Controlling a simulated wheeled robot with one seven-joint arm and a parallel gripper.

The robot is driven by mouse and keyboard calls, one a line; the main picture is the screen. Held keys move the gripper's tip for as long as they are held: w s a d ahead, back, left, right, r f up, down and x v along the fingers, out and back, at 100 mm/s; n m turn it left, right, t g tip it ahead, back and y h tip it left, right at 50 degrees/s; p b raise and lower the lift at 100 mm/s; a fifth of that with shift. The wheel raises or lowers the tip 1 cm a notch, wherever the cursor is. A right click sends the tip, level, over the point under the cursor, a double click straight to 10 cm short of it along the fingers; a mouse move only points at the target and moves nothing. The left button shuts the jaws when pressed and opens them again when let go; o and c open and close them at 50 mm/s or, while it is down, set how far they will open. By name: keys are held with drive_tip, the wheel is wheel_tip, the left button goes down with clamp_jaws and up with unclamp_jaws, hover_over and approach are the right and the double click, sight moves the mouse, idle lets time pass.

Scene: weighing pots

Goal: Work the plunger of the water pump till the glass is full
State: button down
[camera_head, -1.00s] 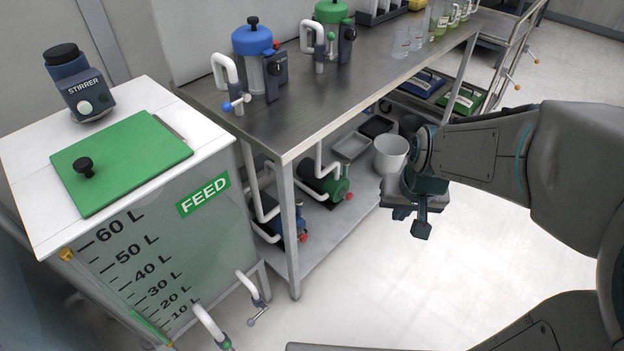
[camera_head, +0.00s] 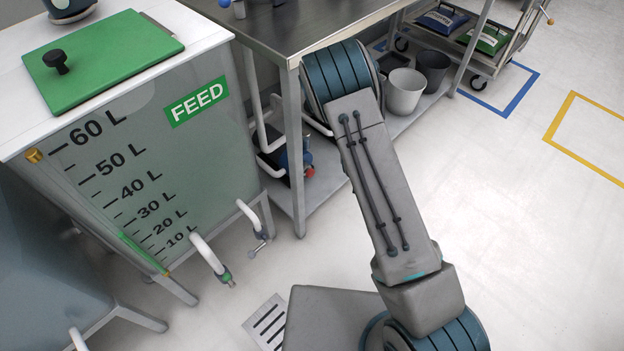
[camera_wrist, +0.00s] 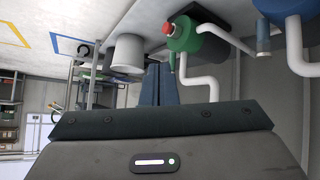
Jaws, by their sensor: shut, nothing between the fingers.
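In the wrist view my gripper (camera_wrist: 158,84) is shut, with its dark fingers together and nothing between them. A green pump body (camera_wrist: 187,36) with a red knob and white pipes shows beyond the fingers, to their right. Part of a blue pump body (camera_wrist: 276,10) shows at the top right edge. No plunger or glass can be made out in either current view. My gripper does not show in the head view, where my arm blocks part of the table.
The steel table (camera_head: 290,25) has its corner close to my arm. Its lower shelf (camera_head: 330,182) holds a white bucket (camera_head: 404,92) and a grey bucket (camera_head: 433,68). The feed tank (camera_head: 170,150) stands at left, with pipes jutting low. The floor at right is clear.

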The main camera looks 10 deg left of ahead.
sight(310, 173)
drive_tip(key=s+a+f+n+t+y+b, duration=0.1)
drive_tip(key=a+f+n+t+y+b, duration=0.1)
drive_tip(key=f, duration=0.8)
drive_tip(key=s+a+f+n+t+y+b, duration=0.2)
drive_tip(key=f+n, duration=0.4)
drive_tip(key=f, duration=0.5)
drive_tip(key=shift+a+f+t+y+b, duration=0.25)
drive_tip(key=shift+a+t+y+b, duration=0.15)
drive_tip(key=shift+a+y+b, duration=0.6)
drive_tip(key=shift+a, duration=0.15)
drive_tip(key=w+a+b, duration=0.1)
drive_tip(key=w+a, duration=0.1)
drive_tip(key=w+a+b, duration=0.2)
drive_tip(key=a, duration=0.1)
drive_tip(key=shift+w+a+f, duration=0.1)
drive_tip(key=shift+a, duration=0.1)
drive_tip(key=shift+w+a+b, duration=0.3)
drive_tip(key=shift+w+a, duration=0.25)
drive_tip(key=shift+a, duration=0.15)
drive_tip(key=shift+w+a, duration=0.25)
drive_tip(key=shift+a, duration=0.1)
